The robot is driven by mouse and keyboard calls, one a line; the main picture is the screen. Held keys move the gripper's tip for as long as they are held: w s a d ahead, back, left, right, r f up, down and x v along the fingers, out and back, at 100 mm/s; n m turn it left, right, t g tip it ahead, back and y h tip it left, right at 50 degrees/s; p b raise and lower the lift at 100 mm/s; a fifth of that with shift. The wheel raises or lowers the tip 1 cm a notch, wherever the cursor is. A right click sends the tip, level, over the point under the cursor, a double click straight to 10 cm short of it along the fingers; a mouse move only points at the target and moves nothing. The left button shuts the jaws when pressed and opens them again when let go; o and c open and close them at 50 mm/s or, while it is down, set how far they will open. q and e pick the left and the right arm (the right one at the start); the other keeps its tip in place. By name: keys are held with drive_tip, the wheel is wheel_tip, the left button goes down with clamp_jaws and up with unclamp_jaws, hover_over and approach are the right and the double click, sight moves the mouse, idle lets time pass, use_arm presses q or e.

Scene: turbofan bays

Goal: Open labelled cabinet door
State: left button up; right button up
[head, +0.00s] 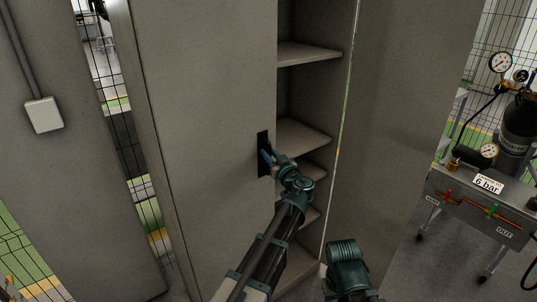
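A tall grey cabinet door (205,90) fills the left middle of the head view. It has a dark handle plate (263,140) near its right edge. Right of that edge the cabinet interior is exposed, with several shelves (305,133), and they look empty. My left gripper (267,158) is at the handle plate, with its fingertips against or just in front of it. The fingers are small and partly lost against the dark plate, so I cannot tell whether they are closed on the handle. No label is visible on the door. My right gripper is not in view.
A grey panel (400,110) stands right of the shelves, past a narrow gap. A metal cart (485,205) with gauges, valves and a "6 bar" sign is at the far right. A grey wall panel (60,190) with a white box (43,115) is at the left.

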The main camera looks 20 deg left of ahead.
use_arm(q)
clamp_jaws()
idle(1.1)
